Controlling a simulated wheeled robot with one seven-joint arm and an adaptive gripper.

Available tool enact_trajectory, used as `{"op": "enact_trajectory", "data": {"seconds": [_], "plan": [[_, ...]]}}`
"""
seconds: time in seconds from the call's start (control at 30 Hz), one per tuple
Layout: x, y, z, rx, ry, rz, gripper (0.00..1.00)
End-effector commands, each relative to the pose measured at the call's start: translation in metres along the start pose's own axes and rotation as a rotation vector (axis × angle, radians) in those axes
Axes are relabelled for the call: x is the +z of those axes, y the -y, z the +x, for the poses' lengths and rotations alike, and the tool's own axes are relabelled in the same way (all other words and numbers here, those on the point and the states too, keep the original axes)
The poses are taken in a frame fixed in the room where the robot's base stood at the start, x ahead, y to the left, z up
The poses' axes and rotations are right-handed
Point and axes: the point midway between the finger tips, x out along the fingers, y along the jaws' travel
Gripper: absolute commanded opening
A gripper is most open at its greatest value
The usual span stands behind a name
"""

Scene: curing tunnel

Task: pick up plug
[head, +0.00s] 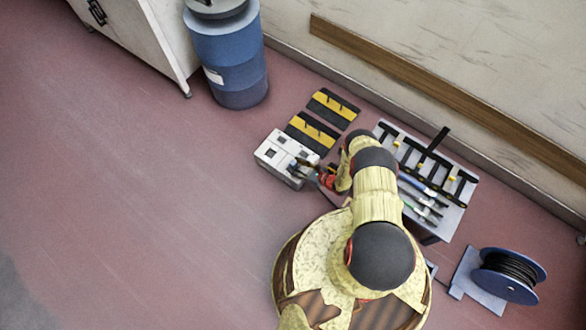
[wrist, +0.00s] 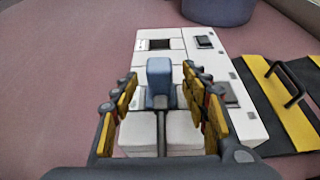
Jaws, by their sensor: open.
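A blue-grey block, which looks like the plug (wrist: 159,78), stands up between my fingers in the wrist view. A thin dark stem shows below it. It stands at the white panel box (wrist: 155,52), and I cannot tell whether it sits in a socket. My gripper (wrist: 160,97) is open, with one yellow and black finger on each side of the plug. Gaps show on both sides, so the fingers seem apart from it. In the head view my gripper (head: 305,168) is over the right side of the white box (head: 270,153), and the plug cannot be made out there.
Yellow and black striped plates with handles (head: 312,132) lie beside the box. A blue drum (head: 228,60) stands behind it. A grey rack with cables and tools (head: 440,160) and a cable reel (head: 507,275) are at right. Floor at left is clear.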

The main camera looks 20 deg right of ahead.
Motion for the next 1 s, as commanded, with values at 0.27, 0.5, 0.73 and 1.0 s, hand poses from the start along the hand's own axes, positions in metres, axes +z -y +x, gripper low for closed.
{"op": "enact_trajectory", "data": {"seconds": [0.27,0.5,0.73,1.0], "plan": [[0.0006,-0.0001,0.0085,0.0,0.0,0.001,0.45],[0.0005,-0.0001,0.0083,0.0,0.0,0.001,0.36],[0.0004,-0.0001,0.0082,0.0,0.0,0.001,0.23],[0.0004,-0.0001,0.0082,0.0,0.0,0.001,0.07]]}}
